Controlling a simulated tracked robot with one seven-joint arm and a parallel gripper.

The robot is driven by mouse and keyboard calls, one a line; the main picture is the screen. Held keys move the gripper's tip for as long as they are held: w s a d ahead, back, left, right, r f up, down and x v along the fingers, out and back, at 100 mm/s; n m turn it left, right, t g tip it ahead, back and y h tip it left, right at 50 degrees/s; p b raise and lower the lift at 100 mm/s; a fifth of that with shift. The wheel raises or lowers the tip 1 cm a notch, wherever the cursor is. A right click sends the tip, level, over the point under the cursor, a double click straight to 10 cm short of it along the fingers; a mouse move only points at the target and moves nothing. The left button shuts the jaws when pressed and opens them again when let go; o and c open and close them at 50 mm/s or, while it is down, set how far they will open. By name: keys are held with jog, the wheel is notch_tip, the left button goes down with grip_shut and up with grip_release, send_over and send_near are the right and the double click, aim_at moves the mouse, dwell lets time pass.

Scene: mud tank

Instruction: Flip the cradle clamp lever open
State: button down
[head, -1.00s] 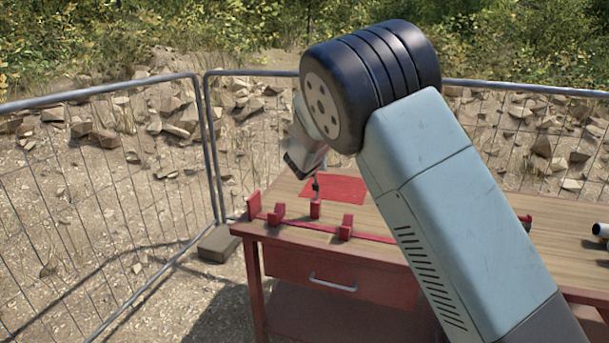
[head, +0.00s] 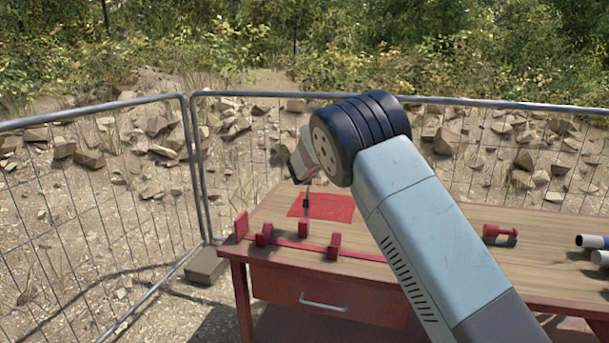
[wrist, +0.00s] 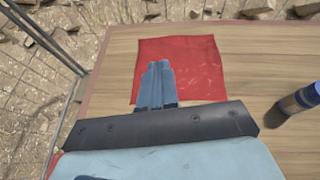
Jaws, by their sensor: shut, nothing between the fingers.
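A red cradle rail runs along the front left edge of the table, with an upright end plate (head: 241,226) and two raised cradle blocks (head: 265,235) and (head: 334,246). A small red upright block (head: 303,229) stands just behind the rail between them; I cannot tell for sure whether it is the clamp lever. My gripper (head: 306,205) points down, shut and empty, and appears just above and behind this block. In the wrist view my shut fingers (wrist: 158,66) show over a red mat (wrist: 195,70). The cradle is not visible there.
The red mat (head: 323,207) lies flat behind the cradle. A red cylinder (head: 497,231) and dark-and-pale cylinders (head: 592,241) lie to the right. A wire fence (head: 197,165) stands left and behind. The wooden tabletop (head: 450,235) is mostly clear.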

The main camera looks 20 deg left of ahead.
dwell(0.5)
jog(key=s+d+r, duration=0.1)
jog(key=s+r, duration=0.2)
jog(key=r, duration=0.9)
jog(key=shift+s+d+r, duration=0.15)
jog(key=shift+s+d, duration=0.2)
